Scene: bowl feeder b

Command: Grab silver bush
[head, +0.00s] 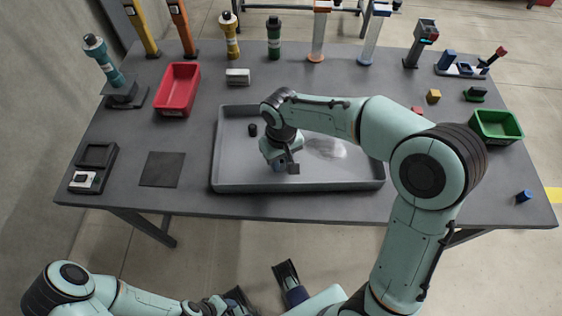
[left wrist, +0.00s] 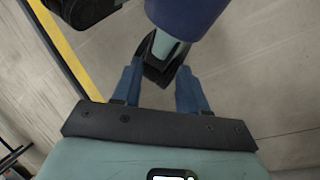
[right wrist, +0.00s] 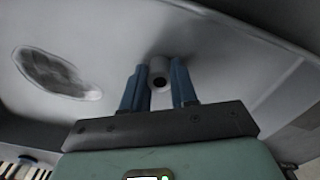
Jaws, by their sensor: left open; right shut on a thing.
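The silver bush (right wrist: 159,74), a small grey cylinder with a dark bore, is between the fingers of my right gripper (right wrist: 158,88) in the right wrist view. The gripper is shut on it. In the head view my right gripper (head: 279,166) is low over the grey tray (head: 300,186), and the bush is hidden behind it. I cannot tell whether the bush still touches the tray floor. My left gripper (left wrist: 158,90) is open and empty over the floor in the left wrist view, away from the table top.
A small black cylinder (head: 252,130) stands in the tray's left part. A red bin (head: 178,90) is at the left and a green bin (head: 496,126) at the right. Several upright tools line the table's back edge. A dark mat (head: 162,169) lies left of the tray.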

